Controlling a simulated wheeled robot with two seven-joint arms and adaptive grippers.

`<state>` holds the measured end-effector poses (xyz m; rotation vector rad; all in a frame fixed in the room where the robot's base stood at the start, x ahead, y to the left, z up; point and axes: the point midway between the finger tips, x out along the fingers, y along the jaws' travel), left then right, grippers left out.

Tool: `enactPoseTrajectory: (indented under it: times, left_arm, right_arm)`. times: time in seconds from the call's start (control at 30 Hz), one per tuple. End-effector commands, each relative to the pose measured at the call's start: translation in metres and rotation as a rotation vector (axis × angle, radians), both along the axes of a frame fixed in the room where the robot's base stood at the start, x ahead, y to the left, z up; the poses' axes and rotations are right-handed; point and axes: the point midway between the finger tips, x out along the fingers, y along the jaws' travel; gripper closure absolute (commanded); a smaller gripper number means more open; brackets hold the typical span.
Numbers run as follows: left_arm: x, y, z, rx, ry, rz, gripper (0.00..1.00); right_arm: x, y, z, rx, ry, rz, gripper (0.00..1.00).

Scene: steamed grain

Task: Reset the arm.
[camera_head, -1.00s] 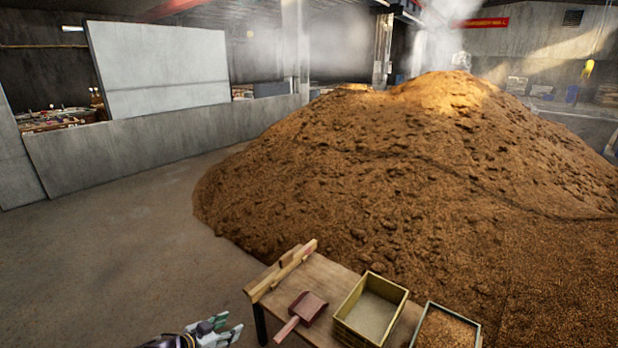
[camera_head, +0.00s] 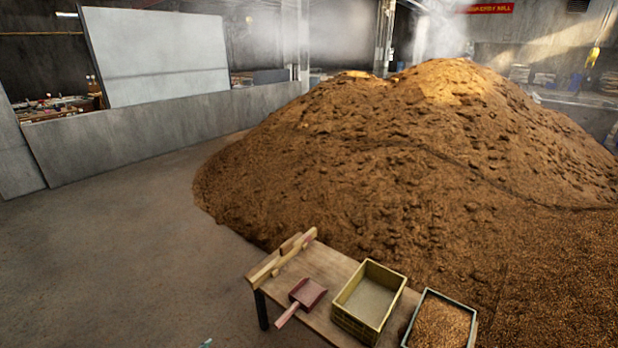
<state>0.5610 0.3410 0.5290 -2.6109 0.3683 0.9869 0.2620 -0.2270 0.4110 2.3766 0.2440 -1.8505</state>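Only a small light tip of my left gripper (camera_head: 207,342) shows at the bottom edge, left of the wooden table (camera_head: 324,262). The rest of it is out of the picture, so its opening is hidden. It is apart from the table and everything on it. My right gripper is not in view. On the table lies a dark red scoop (camera_head: 308,293) with its handle pointing to the lower left.
A yellowish, seemingly empty box (camera_head: 347,324) stands right of the scoop. A grey-rimmed tray (camera_head: 408,333) of brown grain is beside it. A wooden tool (camera_head: 283,260) lies at the table's left end. A large steaming grain heap (camera_head: 400,160) rises behind. Left floor is clear.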

Motion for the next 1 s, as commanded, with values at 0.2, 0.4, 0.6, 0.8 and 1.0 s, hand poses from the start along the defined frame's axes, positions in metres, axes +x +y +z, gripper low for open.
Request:
enactPoseTrajectory:
  times: [0.2, 0.4, 0.6, 0.8, 1.0]
  left_arm:
    - [-0.058, 0.016, -0.063, 0.031, 0.104, 0.071, 0.50]
    - [-0.127, 0.025, -0.120, 0.058, 0.220, 0.128, 0.50]
    - [-0.206, 0.027, -0.167, 0.077, 0.341, 0.172, 0.50]
    - [-0.290, 0.019, -0.205, 0.089, 0.462, 0.204, 0.50]
    - [-0.376, 0.005, -0.233, 0.091, 0.585, 0.228, 0.50]
  right_arm:
    - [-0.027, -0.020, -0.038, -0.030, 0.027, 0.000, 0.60]
    - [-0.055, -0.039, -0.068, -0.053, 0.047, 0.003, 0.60]
    - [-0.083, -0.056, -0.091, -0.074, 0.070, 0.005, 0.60]
    - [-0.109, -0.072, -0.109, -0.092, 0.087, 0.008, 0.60]
    - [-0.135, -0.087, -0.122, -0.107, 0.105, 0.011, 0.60]
